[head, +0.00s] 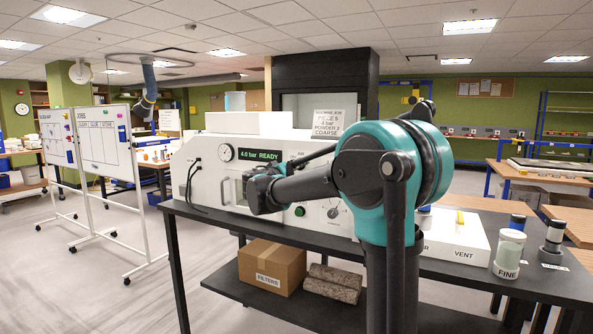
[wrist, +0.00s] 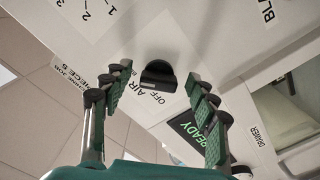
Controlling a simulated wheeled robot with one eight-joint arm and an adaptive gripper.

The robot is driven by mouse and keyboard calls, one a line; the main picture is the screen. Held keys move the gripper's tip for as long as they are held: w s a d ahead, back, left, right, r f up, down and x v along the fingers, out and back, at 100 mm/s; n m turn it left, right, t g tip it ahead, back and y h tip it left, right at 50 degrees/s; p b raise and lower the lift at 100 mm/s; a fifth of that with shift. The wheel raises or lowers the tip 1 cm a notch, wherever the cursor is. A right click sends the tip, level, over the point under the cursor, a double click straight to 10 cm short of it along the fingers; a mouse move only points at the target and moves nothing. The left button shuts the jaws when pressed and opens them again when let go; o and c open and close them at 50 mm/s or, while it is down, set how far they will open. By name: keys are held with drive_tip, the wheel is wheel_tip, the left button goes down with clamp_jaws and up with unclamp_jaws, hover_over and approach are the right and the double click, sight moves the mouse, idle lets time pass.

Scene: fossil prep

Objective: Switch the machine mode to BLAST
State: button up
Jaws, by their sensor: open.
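The white machine (head: 345,190) stands on a dark bench, its front panel partly hidden by my arm in the head view. In the wrist view a black knob (wrist: 158,77) sits on the panel (wrist: 175,45), with OFF and AIR printed beside it. I cannot tell which label the knob points to. My gripper (wrist: 159,70) is open, with its green-padded fingers on either side of the knob; contact is not clear. In the head view its fingers cannot be made out.
A lit READY display (head: 258,154), a gauge (head: 226,152) and a round dial (head: 333,212) are on the machine. At right are a white VENT box (head: 465,240) and a FINE jar (head: 508,252). A FILTERS carton (head: 271,268) is on the lower shelf.

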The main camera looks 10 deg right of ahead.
drive_tip(key=v, duration=1.2)
